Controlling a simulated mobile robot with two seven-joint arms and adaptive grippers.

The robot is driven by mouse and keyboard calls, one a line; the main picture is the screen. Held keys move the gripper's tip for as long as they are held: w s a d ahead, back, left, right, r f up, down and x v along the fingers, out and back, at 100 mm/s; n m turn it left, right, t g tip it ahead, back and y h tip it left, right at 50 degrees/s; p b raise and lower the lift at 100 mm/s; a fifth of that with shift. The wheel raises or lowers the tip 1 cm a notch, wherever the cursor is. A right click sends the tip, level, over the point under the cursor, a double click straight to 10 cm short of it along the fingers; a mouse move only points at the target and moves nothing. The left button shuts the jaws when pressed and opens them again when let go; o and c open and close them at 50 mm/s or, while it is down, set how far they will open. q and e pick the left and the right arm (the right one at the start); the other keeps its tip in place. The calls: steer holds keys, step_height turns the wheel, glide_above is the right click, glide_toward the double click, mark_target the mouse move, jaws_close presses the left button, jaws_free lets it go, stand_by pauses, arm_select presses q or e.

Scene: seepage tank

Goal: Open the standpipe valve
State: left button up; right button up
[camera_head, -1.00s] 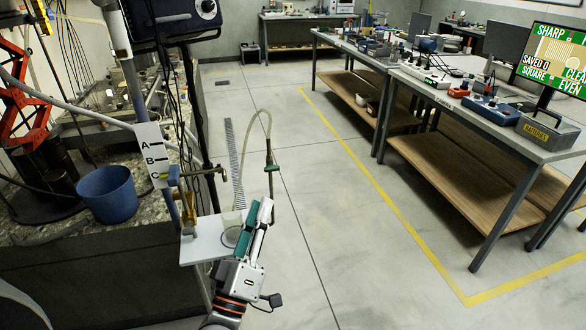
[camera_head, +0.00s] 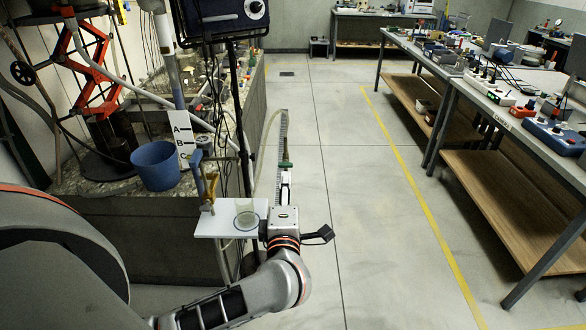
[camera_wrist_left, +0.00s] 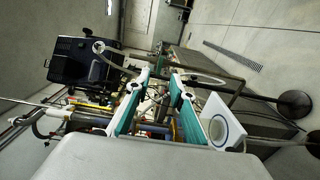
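The gripper points away from me, seen edge-on. In the left wrist view my left gripper (camera_wrist_left: 157,100) has its two teal fingers apart, with nothing clearly held between them. The handle is not clear in that view. A blue lever on a brass fitting (camera_head: 210,185) stands at the shelf's left. My right gripper is out of view.
A clear beaker (camera_head: 246,215) stands on the shelf close to my left wrist. A blue bucket (camera_head: 156,165) and an A-B-C marker board (camera_head: 183,138) are at the left, by the tank. Workbenches (camera_head: 500,118) line the right. The floor between is clear.

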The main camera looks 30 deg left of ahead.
mark_target(286, 165)
arm_select(q)
steer(key=x, duration=0.7)
steer(key=shift+w+a, duration=0.2)
steer(key=shift+a, duration=0.1)
steer(key=shift+c, duration=0.4)
jaws_close()
